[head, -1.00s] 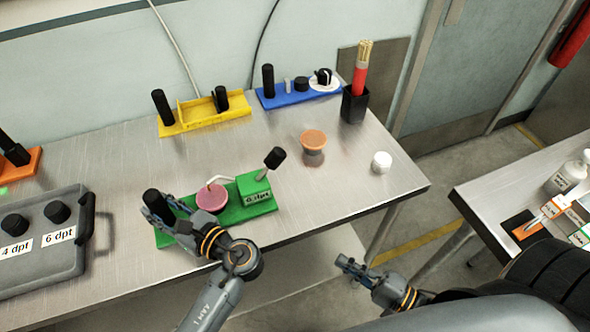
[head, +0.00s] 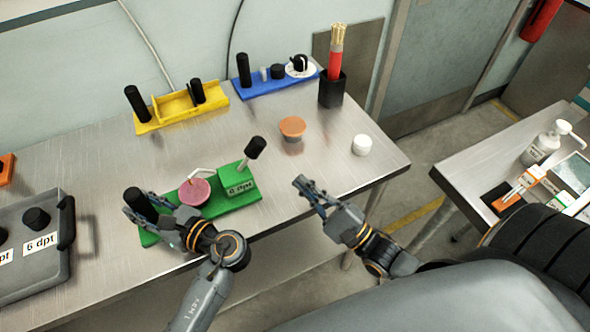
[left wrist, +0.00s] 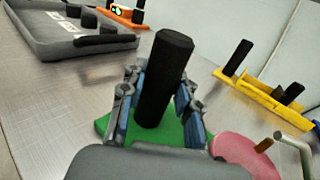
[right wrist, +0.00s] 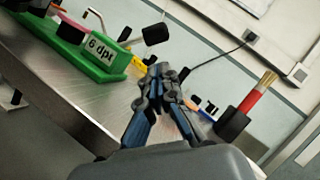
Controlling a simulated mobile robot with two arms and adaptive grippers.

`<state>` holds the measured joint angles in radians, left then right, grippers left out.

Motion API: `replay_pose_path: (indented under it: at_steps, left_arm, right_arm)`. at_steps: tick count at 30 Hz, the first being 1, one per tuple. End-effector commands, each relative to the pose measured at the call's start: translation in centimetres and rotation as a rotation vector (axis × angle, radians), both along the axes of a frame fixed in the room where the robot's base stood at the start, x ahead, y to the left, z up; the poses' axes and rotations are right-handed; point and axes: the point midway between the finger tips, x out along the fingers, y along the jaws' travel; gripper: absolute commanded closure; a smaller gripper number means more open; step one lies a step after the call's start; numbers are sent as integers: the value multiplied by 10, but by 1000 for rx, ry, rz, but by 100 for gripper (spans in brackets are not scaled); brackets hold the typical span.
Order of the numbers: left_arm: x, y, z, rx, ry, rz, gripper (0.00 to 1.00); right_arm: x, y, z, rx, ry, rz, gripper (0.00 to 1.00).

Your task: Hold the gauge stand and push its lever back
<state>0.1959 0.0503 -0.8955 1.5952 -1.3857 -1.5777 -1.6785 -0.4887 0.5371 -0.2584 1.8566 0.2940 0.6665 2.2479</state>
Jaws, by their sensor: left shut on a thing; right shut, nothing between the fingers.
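The green gauge stand (head: 215,207) lies near the front edge of the metal table. It carries a pink disc (head: 194,191), a bent metal rod, a block labelled "6 dpt" and a lever with a black knob (head: 255,147), tilted up to the right. My left gripper (head: 142,207) is shut on the stand's black upright handle (left wrist: 167,75), its fingers on both sides of it in the left wrist view. My right gripper (head: 306,192) is shut and empty, right of the stand and apart from the lever. The lever's knob (right wrist: 155,34) also shows in the right wrist view.
A yellow stand (head: 180,113) and a blue stand (head: 275,84) stand at the back, with a black pen cup (head: 331,91). An orange-topped knob (head: 292,128) and a white jar (head: 361,145) stand to the right. A grey case (head: 30,262) lies at left.

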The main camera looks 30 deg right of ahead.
Motion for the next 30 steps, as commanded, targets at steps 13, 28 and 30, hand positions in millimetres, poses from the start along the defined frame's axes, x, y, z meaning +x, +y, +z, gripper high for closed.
replay_pose_path:
  at_steps: [13, 28, 30]
  left_arm:
    - [0, 0, -1, 1, 2, 0, 100]
    - [0, 0, -1, 1, 2, 0, 100]
    - [0, 0, -1, 1, 2, 0, 100]
  right_arm:
    - [65, 29, 25, 2, -4, 1, 100]
    - [74, 33, 28, 0, 0, 0, 100]
    - [74, 33, 28, -3, 0, 1, 100]
